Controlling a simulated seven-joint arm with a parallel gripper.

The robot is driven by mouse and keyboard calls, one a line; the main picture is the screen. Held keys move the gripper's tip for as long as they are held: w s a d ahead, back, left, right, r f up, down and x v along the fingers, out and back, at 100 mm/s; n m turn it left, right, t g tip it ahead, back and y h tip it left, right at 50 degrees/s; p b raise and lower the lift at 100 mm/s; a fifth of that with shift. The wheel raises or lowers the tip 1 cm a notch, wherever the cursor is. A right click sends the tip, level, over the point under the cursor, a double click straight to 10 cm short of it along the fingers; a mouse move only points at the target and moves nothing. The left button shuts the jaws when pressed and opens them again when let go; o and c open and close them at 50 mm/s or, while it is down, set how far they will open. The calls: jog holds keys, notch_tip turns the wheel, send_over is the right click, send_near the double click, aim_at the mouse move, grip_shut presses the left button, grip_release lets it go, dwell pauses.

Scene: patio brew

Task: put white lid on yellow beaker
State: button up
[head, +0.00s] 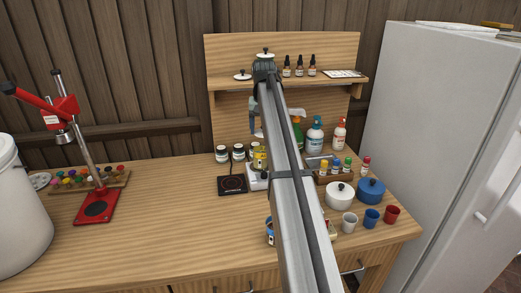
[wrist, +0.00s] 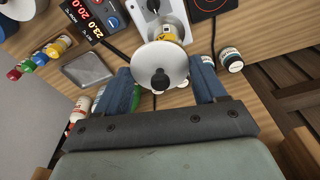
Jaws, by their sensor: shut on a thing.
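The white lid (wrist: 150,55), round with a black knob, sits between the two fingers of my gripper (wrist: 162,72) in the wrist view. My gripper is shut on it. The lid appears raised above and apart from the beaker.
Another white lid (head: 242,76) and dark dropper bottles (head: 299,71) are on the shelf (head: 330,82). Dark-lidded jars (head: 222,154) and a black hotplate (head: 232,184) are left of the beaker. Spray bottles (head: 315,136), pots (head: 371,191) and cups (head: 372,217) are to the right. The left worktop is mostly free.

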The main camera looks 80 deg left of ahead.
jog(key=a+r+n, duration=0.2)
jog(key=a+r, duration=0.1)
jog(key=a, duration=0.2)
notch_tip(320, 180, down, 10)
jog(key=n, duration=0.2)
jog(key=shift+d+f, duration=0.2)
jog(key=shift+d, duration=0.2)
jog(key=shift+f, duration=0.45)
jog(key=o, duration=1)
jog(key=shift+r, duration=0.1)
jog(key=r, duration=0.4)
jog(key=d+r, duration=0.1)
jog(key=r, duration=0.7)
jog(key=shift+w+d+r, duration=0.1)
jog(key=shift+d+r, duration=0.1)
jog(key=shift+r, duration=0.15)
